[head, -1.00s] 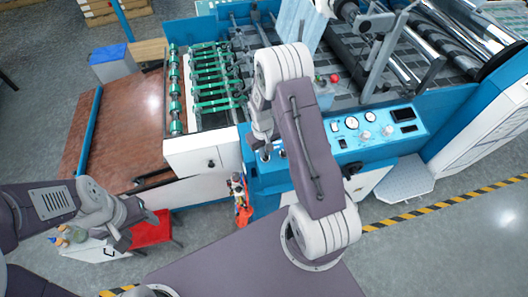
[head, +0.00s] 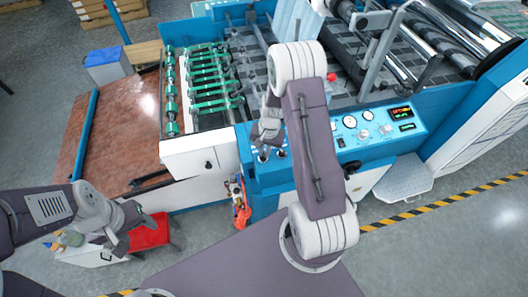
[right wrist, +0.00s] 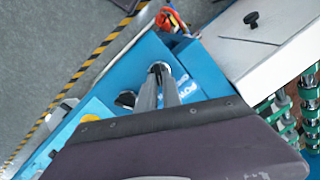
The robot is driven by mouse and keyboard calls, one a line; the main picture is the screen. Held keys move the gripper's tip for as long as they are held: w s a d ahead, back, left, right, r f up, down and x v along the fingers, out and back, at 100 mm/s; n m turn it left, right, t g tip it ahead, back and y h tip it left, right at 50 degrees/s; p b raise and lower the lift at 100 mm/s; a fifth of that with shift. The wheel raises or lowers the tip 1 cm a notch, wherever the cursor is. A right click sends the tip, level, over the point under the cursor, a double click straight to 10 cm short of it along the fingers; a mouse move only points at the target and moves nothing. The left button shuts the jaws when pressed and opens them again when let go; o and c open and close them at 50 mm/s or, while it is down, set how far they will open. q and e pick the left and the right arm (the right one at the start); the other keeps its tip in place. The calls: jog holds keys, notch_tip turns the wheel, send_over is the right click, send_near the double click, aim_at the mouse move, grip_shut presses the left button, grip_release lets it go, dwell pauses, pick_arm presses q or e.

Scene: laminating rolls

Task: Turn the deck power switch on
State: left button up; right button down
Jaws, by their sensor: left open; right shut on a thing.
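The deck power switch (right wrist: 158,68) is a small round metal knob on the blue deck panel. In the head view it shows at the panel's left end (head: 263,157), partly covered by my gripper. My right gripper (right wrist: 161,76) is shut on it from above; it also shows in the head view (head: 266,146). The gripper hides most of the switch, so its exact angle cannot be told. The control panel's red display (head: 400,112) and green display (head: 407,127) are lit. My left gripper (head: 134,236) is open and empty at the lower left.
A second dark knob (right wrist: 126,99) sits beside the switch. A white cabinet (head: 200,158) adjoins the blue panel.

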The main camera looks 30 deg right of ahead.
jog(key=shift+s+f+m, duration=0.2)
jog(key=shift+s+m, duration=0.05)
jog(key=shift+m, duration=0.05)
jog(key=c, duration=1.5)
grip_release()
jog(key=shift+a, duration=0.1)
jog(key=shift+w, duration=0.15)
jog(key=r, duration=0.6)
jog(key=d+r, duration=0.1)
jog(key=r, duration=0.2)
jog(key=shift+s, duration=0.35)
